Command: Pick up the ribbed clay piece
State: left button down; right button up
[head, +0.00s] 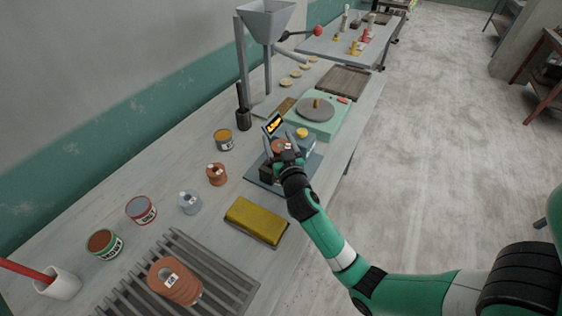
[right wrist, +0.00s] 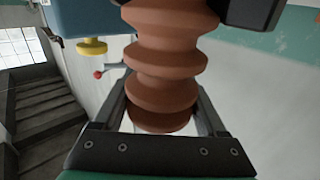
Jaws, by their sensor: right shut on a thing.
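The ribbed clay piece (right wrist: 163,65) is reddish brown with stacked ridges. It fills the middle of the right wrist view, between the fingers of my right gripper. In the head view a small part of the clay piece (head: 281,146) shows at my right gripper (head: 282,150), mostly hidden by the fingers. I cannot tell whether the piece touches anything below. My left gripper is not in view.
A yellow block (head: 256,220) lies in front of the mat. A slatted rack (head: 222,272) holds another reddish ribbed piece (head: 175,283). Several tins and small pots line the left of the bench. A turntable (head: 315,108) and a hopper (head: 264,18) stand beyond.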

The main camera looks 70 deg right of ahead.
grip_shut()
jog(key=shift+r, duration=0.1)
